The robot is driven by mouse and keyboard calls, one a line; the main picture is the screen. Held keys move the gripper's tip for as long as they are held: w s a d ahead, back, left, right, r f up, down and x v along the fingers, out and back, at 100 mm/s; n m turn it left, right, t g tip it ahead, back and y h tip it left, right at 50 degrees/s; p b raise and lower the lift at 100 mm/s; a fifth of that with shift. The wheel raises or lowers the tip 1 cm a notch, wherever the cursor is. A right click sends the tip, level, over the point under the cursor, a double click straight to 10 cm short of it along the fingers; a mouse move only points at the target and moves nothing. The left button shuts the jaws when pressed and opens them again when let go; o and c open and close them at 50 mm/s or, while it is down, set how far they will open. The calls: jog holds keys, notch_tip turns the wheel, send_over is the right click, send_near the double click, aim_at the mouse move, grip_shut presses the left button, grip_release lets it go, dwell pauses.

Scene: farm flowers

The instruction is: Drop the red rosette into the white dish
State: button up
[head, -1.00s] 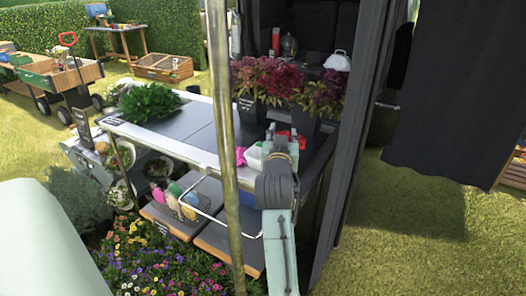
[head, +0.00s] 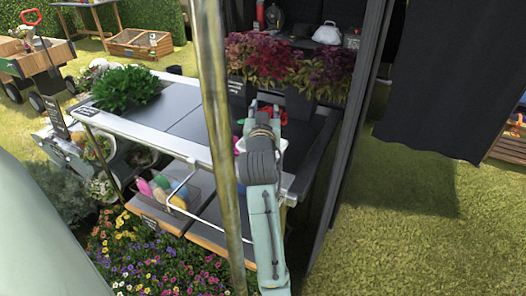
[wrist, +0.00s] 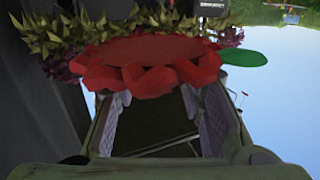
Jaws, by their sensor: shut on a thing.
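The red rosette (wrist: 150,62) with a green leaf fills the upper middle of the wrist view, across the fingertips of my gripper (wrist: 165,95). The gripper is shut on it. In the head view, part of the red rosette (head: 281,116) shows beside my gripper (head: 265,110), above the dark tabletop. The white dish (head: 284,145) shows only as a rim on either side of my wrist, which hides most of it. I cannot tell how high the rosette is above the table or whether it is over the dish.
Pots of red and purple foliage (head: 290,62) stand behind the gripper. A green leafy plant (head: 125,88) sits at the table's left. A metal pole (head: 217,120) stands in front. The dark tabletop (head: 180,112) between plant and arm is clear.

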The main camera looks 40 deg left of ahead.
notch_tip(320, 180, down, 4)
jog(key=b, duration=0.3)
jog(key=o, duration=1)
jog(key=v, duration=0.7)
jog(key=shift+s+d, duration=0.15)
jog(key=shift+s, duration=0.05)
jog(key=shift+d+f, duration=0.1)
